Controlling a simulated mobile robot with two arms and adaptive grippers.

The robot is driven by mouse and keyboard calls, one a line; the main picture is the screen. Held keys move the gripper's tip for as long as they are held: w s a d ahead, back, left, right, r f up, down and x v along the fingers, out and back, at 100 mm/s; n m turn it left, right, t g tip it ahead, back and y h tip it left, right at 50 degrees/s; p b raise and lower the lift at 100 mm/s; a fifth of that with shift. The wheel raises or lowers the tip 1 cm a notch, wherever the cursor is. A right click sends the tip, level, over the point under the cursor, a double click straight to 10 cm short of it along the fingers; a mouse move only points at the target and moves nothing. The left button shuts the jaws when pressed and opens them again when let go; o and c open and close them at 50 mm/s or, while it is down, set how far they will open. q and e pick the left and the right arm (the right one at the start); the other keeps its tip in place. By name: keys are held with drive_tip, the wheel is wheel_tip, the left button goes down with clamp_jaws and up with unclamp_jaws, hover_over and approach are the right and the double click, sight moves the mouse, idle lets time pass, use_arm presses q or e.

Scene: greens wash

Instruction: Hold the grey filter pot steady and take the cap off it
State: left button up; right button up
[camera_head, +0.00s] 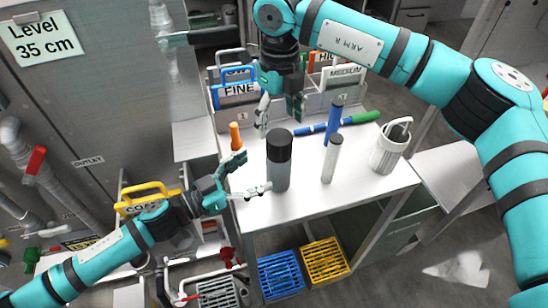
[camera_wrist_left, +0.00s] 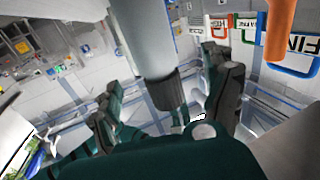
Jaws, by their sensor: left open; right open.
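The grey filter pot (camera_head: 280,178) stands upright on the white table, with its black cap (camera_head: 279,147) on top. My left gripper (camera_head: 254,172) is open at the pot's left side, its fingers pointing toward it. In the left wrist view the grey body (camera_wrist_left: 145,40) and dark cap (camera_wrist_left: 166,93) appear upside down between the two spread fingers, with gaps on both sides. My right gripper (camera_head: 280,115) is open and empty, pointing down just above or behind the cap. How far it is from the cap is hard to tell.
A slim grey cylinder (camera_head: 331,160), a blue cylinder (camera_head: 335,118) and a white ribbed holder (camera_head: 387,153) stand to the right. An orange object (camera_head: 235,136) stands behind my left gripper. Labelled bins (camera_head: 238,110) line the back. The table's front is clear.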

sight(269, 165)
use_arm(q)
drive_tip(key=shift+w+d, duration=0.15)
drive_tip(key=shift+d, duration=0.05)
drive_tip(key=d, duration=0.2)
drive_tip(key=w+d, duration=0.1)
drive_tip(key=shift+r, duration=0.3)
use_arm(e)
drive_tip(key=shift+s+d+r, duration=0.15)
drive_tip(key=shift+s+r, duration=0.15)
drive_tip(key=shift+s, duration=0.2)
use_arm(q)
drive_tip(key=x, duration=0.3)
drive_tip(key=shift+w+f, duration=0.2)
drive_tip(key=shift+w, duration=0.1)
use_arm(e)
drive_tip(key=shift+w+f, duration=0.2)
drive_tip(key=shift+w, duration=0.1)
use_arm(q)
drive_tip(key=shift+w+d, duration=0.1)
drive_tip(key=shift+d, duration=0.15)
use_arm(e)
drive_tip(key=shift+s, duration=0.1)
use_arm(q)
drive_tip(key=shift+r, duration=0.1)
use_arm(e)
drive_tip(key=shift+r, duration=0.1)
drive_tip(key=shift+s, duration=0.1)
